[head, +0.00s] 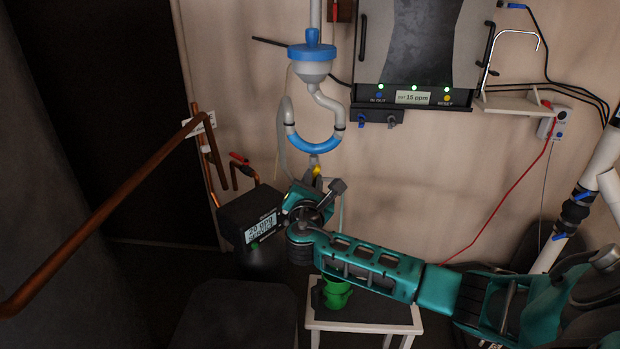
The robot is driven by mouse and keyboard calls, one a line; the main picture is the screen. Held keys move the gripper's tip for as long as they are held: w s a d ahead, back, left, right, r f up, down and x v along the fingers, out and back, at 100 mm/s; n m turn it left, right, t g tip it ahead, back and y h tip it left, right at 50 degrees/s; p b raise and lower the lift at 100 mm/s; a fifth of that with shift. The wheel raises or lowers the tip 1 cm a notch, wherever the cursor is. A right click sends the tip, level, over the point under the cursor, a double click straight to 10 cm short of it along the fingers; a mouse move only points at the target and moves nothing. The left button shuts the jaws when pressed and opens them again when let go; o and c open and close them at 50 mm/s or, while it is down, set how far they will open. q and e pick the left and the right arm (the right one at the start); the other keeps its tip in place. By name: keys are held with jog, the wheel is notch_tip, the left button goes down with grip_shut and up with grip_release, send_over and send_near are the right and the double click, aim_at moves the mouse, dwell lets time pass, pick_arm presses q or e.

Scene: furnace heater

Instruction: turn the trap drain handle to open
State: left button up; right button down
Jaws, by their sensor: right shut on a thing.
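The trap (313,143) hangs on the wall, a grey U-shaped pipe with a blue lower bend below a blue-topped funnel (312,55). A small yellow drain handle (316,171) shows just under the bend. My right gripper (322,186) reaches up to it from below and is shut on it. The gripper and wrist hide the handle's lower part and most of the grip. My left gripper is out of the picture.
A green cup (336,293) stands on a small white-edged table (362,327) below my right arm. A dark box with a display (260,229) sits left of my wrist. Copper pipes (207,160) run at the left. A grey wall unit (420,45) hangs at upper right.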

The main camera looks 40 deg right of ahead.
jog(key=shift+n, duration=0.8)
jog(key=n, duration=0.4)
jog(key=c, duration=1)
grip_release()
jog(key=v, duration=0.7)
